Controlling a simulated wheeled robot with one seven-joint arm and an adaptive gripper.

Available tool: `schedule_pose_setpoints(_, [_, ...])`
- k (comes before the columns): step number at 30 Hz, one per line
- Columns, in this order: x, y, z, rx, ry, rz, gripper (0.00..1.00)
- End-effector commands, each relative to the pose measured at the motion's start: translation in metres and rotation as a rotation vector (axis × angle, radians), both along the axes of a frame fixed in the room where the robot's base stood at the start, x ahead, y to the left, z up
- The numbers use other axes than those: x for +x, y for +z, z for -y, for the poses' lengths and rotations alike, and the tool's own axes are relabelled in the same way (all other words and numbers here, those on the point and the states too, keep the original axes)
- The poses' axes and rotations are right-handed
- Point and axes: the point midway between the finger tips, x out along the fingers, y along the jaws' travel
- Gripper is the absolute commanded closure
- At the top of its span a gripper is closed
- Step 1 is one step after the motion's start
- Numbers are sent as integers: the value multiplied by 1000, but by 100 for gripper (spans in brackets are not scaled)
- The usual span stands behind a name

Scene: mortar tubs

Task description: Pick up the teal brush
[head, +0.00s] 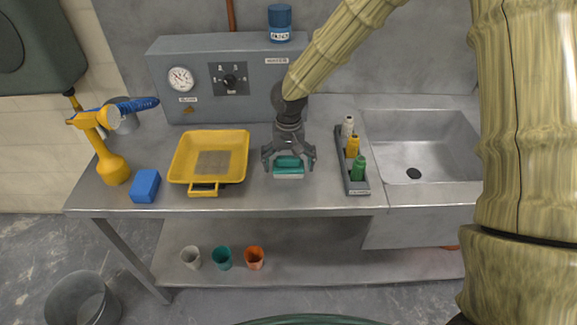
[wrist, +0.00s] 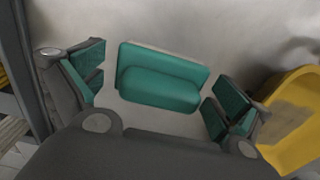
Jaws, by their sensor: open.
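The teal brush (head: 289,167) lies on the grey metal bench, between the yellow tray and the bottle rack. It has a teal top and a pale lower part. In the wrist view the brush (wrist: 162,77) lies between my fingers, with a gap on each side. My gripper (head: 289,163) is open above and around the brush, pointing down. In the wrist view my gripper (wrist: 160,97) shows teal pads on both fingers, apart from the brush. Part of the brush's far side is hidden by my gripper in the head view.
A yellow tray (head: 240,143) stands just left of my gripper. A grey rack (head: 344,170) of bottles stands to the right, before the sink (head: 440,186). A control panel box (head: 205,101) stands behind. A blue block (head: 145,186) lies at the left front.

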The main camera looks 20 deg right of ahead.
Motion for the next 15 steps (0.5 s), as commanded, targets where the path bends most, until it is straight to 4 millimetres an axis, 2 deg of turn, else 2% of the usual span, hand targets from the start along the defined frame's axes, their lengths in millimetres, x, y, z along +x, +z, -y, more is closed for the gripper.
schedule_pose_setpoints(3, [0,0,0,0,0,0,0])
schedule_pose_setpoints(10, [0,0,0,0,0,0,42])
schedule_pose_setpoints(15, [0,0,0,0,0,0,48])
